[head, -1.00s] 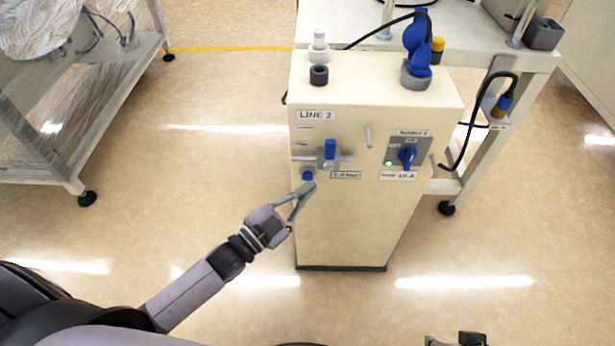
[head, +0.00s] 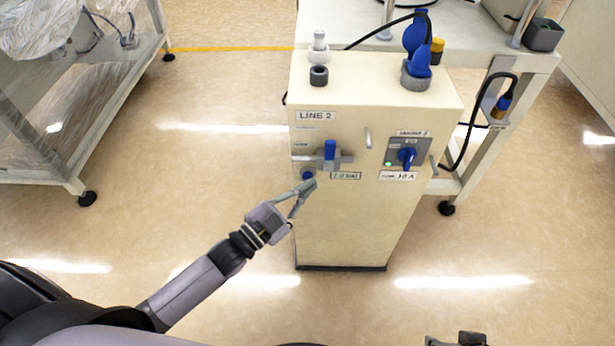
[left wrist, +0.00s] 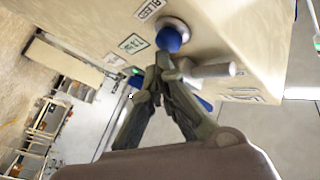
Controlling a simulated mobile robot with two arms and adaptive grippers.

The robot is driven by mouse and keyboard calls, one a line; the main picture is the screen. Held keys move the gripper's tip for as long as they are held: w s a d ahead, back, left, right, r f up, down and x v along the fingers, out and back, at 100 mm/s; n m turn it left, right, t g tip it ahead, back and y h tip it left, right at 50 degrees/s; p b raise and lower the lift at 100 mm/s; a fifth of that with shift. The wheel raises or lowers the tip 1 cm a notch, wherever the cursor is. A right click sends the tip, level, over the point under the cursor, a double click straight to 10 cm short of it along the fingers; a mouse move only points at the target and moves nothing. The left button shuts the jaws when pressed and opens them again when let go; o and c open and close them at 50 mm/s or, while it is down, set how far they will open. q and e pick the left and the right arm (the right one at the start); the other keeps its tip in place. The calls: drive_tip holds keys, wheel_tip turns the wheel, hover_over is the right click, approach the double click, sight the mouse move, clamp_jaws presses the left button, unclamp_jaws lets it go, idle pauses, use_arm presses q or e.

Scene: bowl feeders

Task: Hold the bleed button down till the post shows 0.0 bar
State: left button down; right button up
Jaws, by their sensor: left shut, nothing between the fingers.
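The blue bleed button (head: 307,175) sits on the front of the cream LINE 2 post (head: 340,225), below a blue-handled valve (head: 330,152). In the left wrist view the round blue button (left wrist: 169,40) shows in a pale collar beside a BLEED label (left wrist: 150,8). My left gripper (head: 309,186) is shut and empty, its tips just at the button's lower edge. In the left wrist view its tips (left wrist: 164,62) come right up to the button; I cannot tell whether they touch. The pressure display (head: 345,176) is too blurred to read surely. A dark part at the bottom edge may be my right gripper (head: 470,339).
A blue rotary switch (head: 407,155) with a green light is at the post's right. A bar handle (left wrist: 210,70) is close beside the fingertips. A bench (head: 535,60) stands behind right, a wheeled cart (head: 110,110) at left. The floor in front is clear.

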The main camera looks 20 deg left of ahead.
use_arm(q)
drive_tip(key=shift+w+a, duration=0.15)
drive_tip(key=shift+w, duration=0.3)
idle(2.8)
drive_tip(key=shift+s, duration=0.15)
use_arm(e)
drive_tip(key=shift+r, duration=0.1)
idle(1.6)
use_arm(q)
drive_tip(key=shift+s+d+p, duration=0.25)
drive_tip(key=shift+s+p, duration=0.15)
drive_tip(key=shift+s, duration=0.35)
use_arm(e)
drive_tip(key=shift+r, duration=0.4)
use_arm(q)
drive_tip(key=shift+s, duration=0.1)
drive_tip(key=shift+s+d+p, duration=0.25)
drive_tip(key=shift+s+p, duration=0.1)
drive_tip(key=shift+s, duration=0.4)
drive_tip(key=shift+s+d+p, duration=0.2)
drive_tip(key=shift+s+p, duration=0.1)
drive_tip(key=shift+s, duration=0.5)
drive_tip(key=shift+s+d+p, duration=0.25)
drive_tip(key=shift+s+p, duration=0.1)
drive_tip(key=shift+s, duration=0.4)
use_arm(e)
drive_tip(key=x, duration=0.6)
drive_tip(key=shift+f, duration=0.35)
drive_tip(key=shift+s+a, duration=0.15)
